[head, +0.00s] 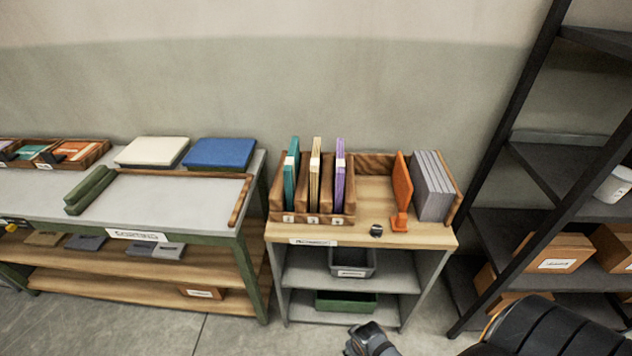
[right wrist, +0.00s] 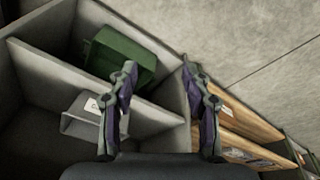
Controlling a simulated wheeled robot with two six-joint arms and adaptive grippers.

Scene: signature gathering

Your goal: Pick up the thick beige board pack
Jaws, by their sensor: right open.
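A beige upright pack (head: 315,170) stands in the middle slot of a wooden three-slot holder (head: 312,216) on the small cabinet. A teal pack (head: 291,170) stands in the slot to its left and a purple pack (head: 339,172) in the slot to its right. A cream, thick flat pad (head: 152,150) lies on the grey table at left. My right gripper (head: 368,342) is low in front of the cabinet, well below the holder. In the right wrist view it (right wrist: 158,80) is open, with nothing between its fingers. My left gripper is not in view.
An orange stand (head: 402,185) and grey upright files (head: 433,185) are on the cabinet's right side. A small black object (head: 376,230) sits near its front edge. A grey bin (head: 351,263) and green bin (head: 346,302) are on shelves below. A black rack (head: 520,215) stands at right.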

